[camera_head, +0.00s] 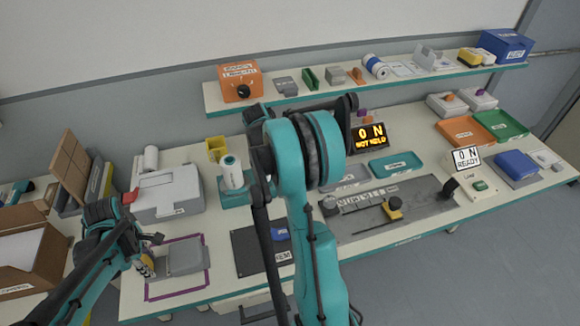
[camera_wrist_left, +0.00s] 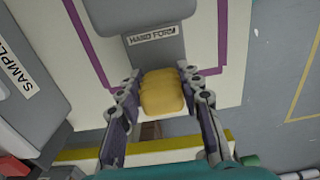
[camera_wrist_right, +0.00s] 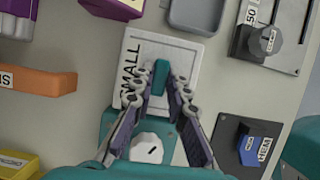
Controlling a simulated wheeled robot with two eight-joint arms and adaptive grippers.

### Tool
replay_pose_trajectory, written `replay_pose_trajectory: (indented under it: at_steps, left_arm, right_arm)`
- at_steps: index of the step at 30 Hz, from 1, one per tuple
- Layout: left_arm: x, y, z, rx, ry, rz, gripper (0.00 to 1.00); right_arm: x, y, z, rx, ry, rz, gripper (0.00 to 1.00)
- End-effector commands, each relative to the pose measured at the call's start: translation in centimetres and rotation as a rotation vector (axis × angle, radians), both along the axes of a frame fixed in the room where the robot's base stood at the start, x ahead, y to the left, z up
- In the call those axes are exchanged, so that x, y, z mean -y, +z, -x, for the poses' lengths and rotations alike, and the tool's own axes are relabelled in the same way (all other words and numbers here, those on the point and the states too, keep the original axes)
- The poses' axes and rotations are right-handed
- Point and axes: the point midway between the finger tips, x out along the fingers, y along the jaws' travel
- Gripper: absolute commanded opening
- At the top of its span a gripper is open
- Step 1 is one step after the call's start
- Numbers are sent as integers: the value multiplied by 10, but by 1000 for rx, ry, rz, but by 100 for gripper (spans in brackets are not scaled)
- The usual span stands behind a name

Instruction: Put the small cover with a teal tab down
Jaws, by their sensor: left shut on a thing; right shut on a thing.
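The small cover is a white plate (camera_wrist_right: 186,62) marked SMALL, with a teal tab (camera_wrist_right: 159,78) standing on it, in the right wrist view. My right gripper (camera_wrist_right: 160,88) is shut on the teal tab. I cannot tell whether the plate touches anything below. In the head view my right arm hides this gripper and the cover. My left gripper (camera_wrist_left: 162,88) is shut on the yellow handle (camera_wrist_left: 163,96) of the grey hand form (camera_wrist_left: 155,50). In the head view the form (camera_head: 186,258) lies within a purple outline at the front left.
A grey tray (camera_wrist_right: 197,14) and a dark pad with a blue block (camera_wrist_right: 260,150) are close by. In the head view, a grey strip (camera_head: 385,212) lies right of my arm. A shelf (camera_head: 360,82) runs behind.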

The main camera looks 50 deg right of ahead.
Motion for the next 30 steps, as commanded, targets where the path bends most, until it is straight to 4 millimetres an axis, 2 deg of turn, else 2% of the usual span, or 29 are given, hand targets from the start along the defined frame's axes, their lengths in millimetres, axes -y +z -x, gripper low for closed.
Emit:
replay_pose_trajectory:
  at_steps: [7, 8, 9, 10, 18, 22, 26, 30]
  left_arm:
    - [0, 0, 0, -1, 0, 1, 0]
    - [0, 0, 0, -1, 0, 1, 0]
    - [0, 0, 0, -1, 0, 1, 0]
    - [0, 0, 0, -1, 0, 1, 0]
    - [0, 0, 0, -1, 0, 1, 0]
    - [0, 0, 0, -1, 0, 1, 0]
    - [0, 0, 0, -1, 0, 1, 0]
    - [0, 0, 0, -1, 0, 1, 0]
  right_arm:
    - [0, -2, 0, 0, 0, 0, 0]
    - [0, -1, 0, 0, 0, 0, 23]
    - [0, -1, 0, 0, 0, 0, 33]
    - [0, -1, 0, 0, 0, 0, 36]
    - [0, -1, 0, 0, 0, 0, 36]
    - [-3, 7, -1, 0, 1, 0, 36]
    - [-10, 28, -6, 0, 1, 0, 36]
    - [-20, 57, -13, -1, 2, 0, 36]
